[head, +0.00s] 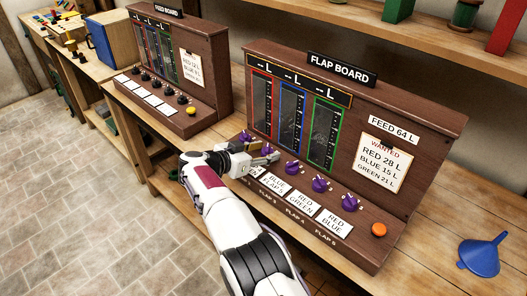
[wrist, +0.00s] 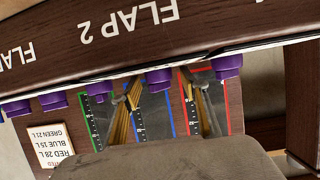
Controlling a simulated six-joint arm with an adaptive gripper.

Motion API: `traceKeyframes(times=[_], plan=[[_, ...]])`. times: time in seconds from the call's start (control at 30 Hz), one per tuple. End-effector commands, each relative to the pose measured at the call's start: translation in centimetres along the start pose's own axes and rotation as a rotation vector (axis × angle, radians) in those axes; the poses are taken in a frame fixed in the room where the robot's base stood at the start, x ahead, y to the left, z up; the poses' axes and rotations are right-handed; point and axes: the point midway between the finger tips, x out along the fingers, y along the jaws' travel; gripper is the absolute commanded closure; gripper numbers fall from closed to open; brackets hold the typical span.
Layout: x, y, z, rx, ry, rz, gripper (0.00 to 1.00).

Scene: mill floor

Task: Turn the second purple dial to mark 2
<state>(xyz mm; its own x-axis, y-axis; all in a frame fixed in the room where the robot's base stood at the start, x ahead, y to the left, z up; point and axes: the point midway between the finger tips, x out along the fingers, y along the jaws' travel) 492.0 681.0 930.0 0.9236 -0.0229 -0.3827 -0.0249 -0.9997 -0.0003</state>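The flap board (head: 440,128) carries a slanted row of several purple dials. The second purple dial from the left (head: 268,149) is partly hidden by my gripper (head: 266,158) in the head view. My gripper is open. I cannot tell whether a finger touches the dial. The dial's pointer and its marks are too small or hidden to read. The first dial (head: 246,136) stands just left of it.
The third dial (head: 292,168) is close on the right of my gripper. White cards (head: 302,201) lie below the dials. An orange button (head: 378,229) is at the board's right end. A blue funnel (head: 482,256) lies on the bench; the feed board (head: 205,45) stands further left.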

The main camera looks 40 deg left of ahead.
Motion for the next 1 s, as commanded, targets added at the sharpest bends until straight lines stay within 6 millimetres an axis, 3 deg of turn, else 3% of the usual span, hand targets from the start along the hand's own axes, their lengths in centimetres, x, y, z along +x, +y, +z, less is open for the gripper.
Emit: traceKeyframes(times=[0.27,0.53,1.0], plan=[[-0.6,0.0,-0.1,0.001,0.0,0.0,0.55],[-2.5,0.0,-0.1,0.0,0.0,0.0,0.55],[-9.3,-0.1,0.0,-0.001,0.0,-0.002,0.55]])
